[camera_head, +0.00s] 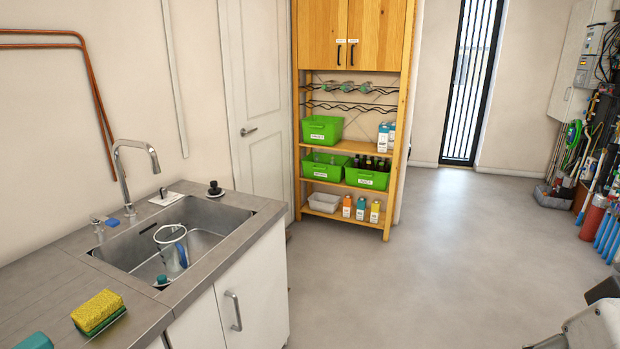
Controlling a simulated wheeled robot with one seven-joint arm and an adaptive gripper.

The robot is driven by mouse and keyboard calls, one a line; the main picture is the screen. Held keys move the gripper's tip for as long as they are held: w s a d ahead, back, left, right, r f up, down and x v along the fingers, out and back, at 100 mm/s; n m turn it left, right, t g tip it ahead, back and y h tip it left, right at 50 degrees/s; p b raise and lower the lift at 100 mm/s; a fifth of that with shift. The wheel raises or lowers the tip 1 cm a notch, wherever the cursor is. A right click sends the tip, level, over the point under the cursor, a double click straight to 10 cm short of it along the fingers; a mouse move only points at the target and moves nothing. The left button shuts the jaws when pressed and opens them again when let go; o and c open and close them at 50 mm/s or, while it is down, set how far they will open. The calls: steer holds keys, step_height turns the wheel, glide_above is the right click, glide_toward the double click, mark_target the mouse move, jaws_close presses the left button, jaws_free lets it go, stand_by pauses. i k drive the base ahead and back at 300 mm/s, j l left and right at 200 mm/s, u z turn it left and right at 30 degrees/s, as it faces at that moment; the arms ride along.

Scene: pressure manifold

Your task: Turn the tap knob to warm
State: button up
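The chrome tap (122,165) stands at the back left of the sink, its curved spout reaching over the basin. A small metal knob (98,228) stands on the counter at the sink's left corner, near the tap's base. Small coloured marks seem to show near its top, but it is too small to read its setting. A small blue piece (112,222) sits just beside the knob. My gripper is not in view. White and dark parts at the lower right edge look like my arm, far from the tap.
The sink (205,240) holds a clear container (172,246) and a small teal-topped item (162,281). A yellow-green sponge (98,311) lies on the front counter. A black stopper-like item (214,189) stands at the back right. The floor (400,270) right of the cabinet is clear.

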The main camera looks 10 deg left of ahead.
mark_target(163, 191)
steer(key=i+l+u, duration=0.2)
steer(key=i+u, duration=0.25)
steer(key=i+l+u, duration=0.7)
steer(key=u, duration=0.2)
steer(key=i+l+u, duration=0.2)
steer(key=l+u, duration=0.25)
steer(key=l, duration=0.2)
steer(key=i+l+u, duration=0.1)
steer(key=l, duration=0.25)
steer(key=i+l+u, duration=0.15)
steer(key=l, duration=0.25)
steer(key=i+l, duration=0.2)
steer(key=l, duration=0.15)
steer(key=i+l, duration=0.2)
steer(key=l, duration=0.2)
steer(key=i+l, duration=0.2)
steer(key=l, duration=0.15)
